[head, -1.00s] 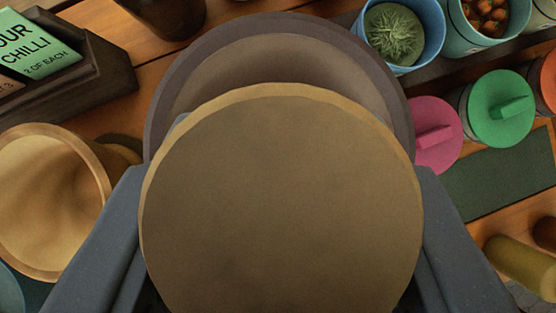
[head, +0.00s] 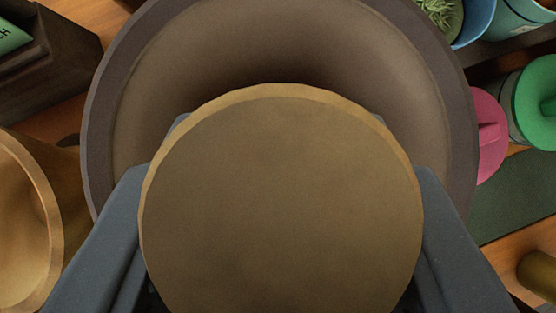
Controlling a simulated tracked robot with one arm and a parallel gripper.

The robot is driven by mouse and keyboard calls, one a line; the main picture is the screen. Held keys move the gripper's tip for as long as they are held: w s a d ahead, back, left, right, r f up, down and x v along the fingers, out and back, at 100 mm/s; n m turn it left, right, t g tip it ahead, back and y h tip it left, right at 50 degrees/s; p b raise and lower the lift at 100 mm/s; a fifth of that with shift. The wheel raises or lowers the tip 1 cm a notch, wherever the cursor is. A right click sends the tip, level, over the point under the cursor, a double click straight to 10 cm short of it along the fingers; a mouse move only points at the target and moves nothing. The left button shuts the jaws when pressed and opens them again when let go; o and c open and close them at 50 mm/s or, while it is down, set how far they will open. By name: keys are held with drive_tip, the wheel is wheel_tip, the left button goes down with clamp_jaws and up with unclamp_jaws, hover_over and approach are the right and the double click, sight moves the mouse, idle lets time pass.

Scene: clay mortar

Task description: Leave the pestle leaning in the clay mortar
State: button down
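The pestle (head: 281,200) fills the lower middle of the head view, its round tan end facing the camera. My gripper (head: 281,225) has one dark finger on each side of it and is shut on it. The clay mortar (head: 110,110) is a wide dark brown bowl beyond the pestle, its rim curving around the top and both sides. The pestle's far end is hidden behind its round end, so I cannot tell whether it touches the mortar's inside.
A wooden bowl or cup (head: 28,225) stands at the left. A dark card holder (head: 50,65) is at the upper left. A pink-lidded jar (head: 488,135), a green-lidded jar (head: 535,100) and a blue pot with a plant (head: 478,25) stand close on the right. A dark green mat (head: 515,195) lies below them.

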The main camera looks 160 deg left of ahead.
idle(0.4)
drive_tip(key=c, duration=0.8)
unclamp_jaws()
drive_tip(key=shift+c, duration=0.2)
drive_tip(key=v, duration=1.4)
drive_tip(key=s+d+r+n+t, duration=0.1)
drive_tip(key=s+d+r+t, duration=0.1)
drive_tip(key=r, duration=1)
drive_tip(key=s+d+r+n+t+y, duration=0.1)
drive_tip(key=s+d+r+t, duration=0.2)
drive_tip(key=r, duration=0.8)
drive_tip(key=s+d+r+n+t+y+b, duration=0.1)
drive_tip(key=s+r+t, duration=0.3)
drive_tip(key=r, duration=0.8)
drive_tip(key=s+d+n, duration=0.1)
drive_tip(key=s, duration=0.1)
drive_tip(key=shift+s+d+r, duration=0.25)
drive_tip(key=shift+s+r, duration=0.05)
drive_tip(key=shift+r, duration=0.05)
